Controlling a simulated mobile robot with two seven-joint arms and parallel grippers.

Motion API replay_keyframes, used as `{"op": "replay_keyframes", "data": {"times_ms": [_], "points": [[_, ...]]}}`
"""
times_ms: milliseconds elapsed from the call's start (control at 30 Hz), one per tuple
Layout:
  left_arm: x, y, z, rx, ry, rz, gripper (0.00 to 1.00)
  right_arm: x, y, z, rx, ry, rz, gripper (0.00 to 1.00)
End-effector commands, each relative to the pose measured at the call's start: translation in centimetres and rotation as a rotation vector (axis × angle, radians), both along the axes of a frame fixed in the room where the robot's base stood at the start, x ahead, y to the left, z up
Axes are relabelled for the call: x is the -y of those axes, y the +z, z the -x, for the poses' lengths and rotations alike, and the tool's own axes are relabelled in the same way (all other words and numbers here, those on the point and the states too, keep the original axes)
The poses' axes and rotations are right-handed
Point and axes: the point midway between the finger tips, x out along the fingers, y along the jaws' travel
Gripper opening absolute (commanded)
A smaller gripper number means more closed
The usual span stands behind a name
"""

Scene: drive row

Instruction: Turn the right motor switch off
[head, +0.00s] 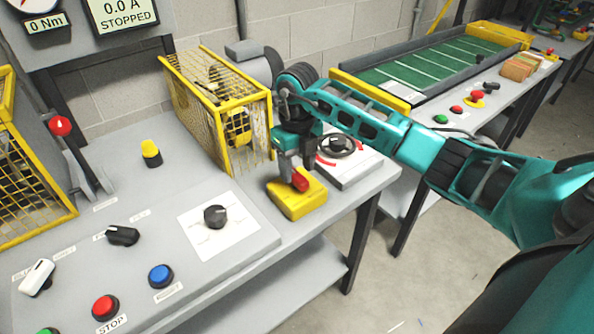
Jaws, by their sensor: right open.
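A yellow switch box (296,203) with a red handle (300,182) on top sits near the front right edge of the workbench. It has no readable label, so I cannot confirm it is the right motor switch. My right gripper (295,174) reaches in from the right and points down just over this box. Its fingers are open and close around the red handle; I cannot tell whether they touch it. The gripper partly hides the box's rear side. My left gripper is not in view.
A grey box with a round dial (340,147) stands right behind the gripper. A yellow mesh guard (215,115) stands behind left. A black knob (215,216) on a white plate, a blue button (161,276) and a red stop button (105,307) lie left.

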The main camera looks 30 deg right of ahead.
Motion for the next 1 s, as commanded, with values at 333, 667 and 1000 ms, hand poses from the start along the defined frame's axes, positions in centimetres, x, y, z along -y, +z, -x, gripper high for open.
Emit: {"op": "replay_keyframes", "data": {"times_ms": [333,667,1000], "points": [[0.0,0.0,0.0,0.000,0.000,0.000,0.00,0.0,-2.0,0.0,0.001,0.001,0.000,0.53],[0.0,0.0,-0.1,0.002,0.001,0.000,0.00,0.0,-2.0,0.0,0.001,0.001,-0.001,0.38],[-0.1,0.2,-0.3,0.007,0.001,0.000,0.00,0.0,-2.0,0.0,0.001,0.001,-0.001,0.05]]}}
